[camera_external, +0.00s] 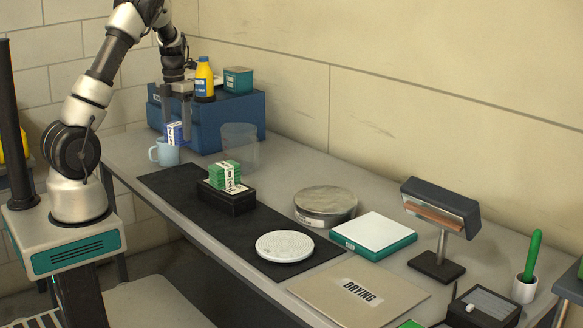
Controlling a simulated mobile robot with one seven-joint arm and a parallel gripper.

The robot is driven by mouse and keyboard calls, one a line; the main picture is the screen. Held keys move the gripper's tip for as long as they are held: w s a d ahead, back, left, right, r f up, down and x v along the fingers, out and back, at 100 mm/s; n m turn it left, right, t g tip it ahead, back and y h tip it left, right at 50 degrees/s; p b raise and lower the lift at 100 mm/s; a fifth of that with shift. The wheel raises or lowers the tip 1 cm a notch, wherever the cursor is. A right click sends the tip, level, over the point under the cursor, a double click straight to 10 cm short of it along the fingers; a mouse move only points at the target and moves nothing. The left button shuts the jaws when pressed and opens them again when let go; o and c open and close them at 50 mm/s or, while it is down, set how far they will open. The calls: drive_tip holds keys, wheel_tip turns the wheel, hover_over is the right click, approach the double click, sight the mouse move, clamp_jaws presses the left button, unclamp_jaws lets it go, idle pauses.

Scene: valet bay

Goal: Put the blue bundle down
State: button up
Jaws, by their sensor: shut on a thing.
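My gripper (177,124) is at the far left end of the bench, pointing down in front of the blue box. It is shut on the blue bundle (174,131), a small blue block with a white band, which shows between its two fingers. The bundle appears just above and behind the rim of a light blue mug (165,153). The mug hides the bundle's lower edge, so I cannot tell whether the bundle is inside the mug, behind it, or touching it.
A clear container (240,145) stands right of my gripper. A blue box (225,118) behind bears a yellow bottle (204,80) and a teal box (238,80). A green bundle (226,174) sits on a black block (229,201) on the dark mat (165,181). A white disc (284,246) lies nearer.

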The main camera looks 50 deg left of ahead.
wheel_tip(320, 180, up, 2)
drive_tip(key=w+d+m, duration=0.3)
drive_tip(key=w+d, duration=0.4)
drive_tip(key=d, duration=0.3)
drive_tip(key=w+d+m, duration=0.3)
drive_tip(key=w+d, duration=0.4)
drive_tip(key=d, duration=0.3)
drive_tip(key=w+d+m, duration=0.3)
drive_tip(key=d+m, duration=0.2)
drive_tip(key=d, duration=1.7)
drive_tip(key=s+d+m, duration=0.3)
drive_tip(key=s+d, duration=0.3)
drive_tip(key=d, duration=0.7)
drive_tip(key=s+d+m+p, duration=0.1)
drive_tip(key=s+d+m, duration=0.35)
drive_tip(key=d, duration=0.85)
drive_tip(key=s+d+m, duration=0.2)
drive_tip(key=s+d, duration=0.5)
drive_tip(key=d, duration=0.5)
drive_tip(key=f, duration=1.1)
drive_tip(key=shift+w, duration=0.25)
drive_tip(key=shift+f+p, duration=0.4)
drive_tip(key=shift+f, duration=1.8)
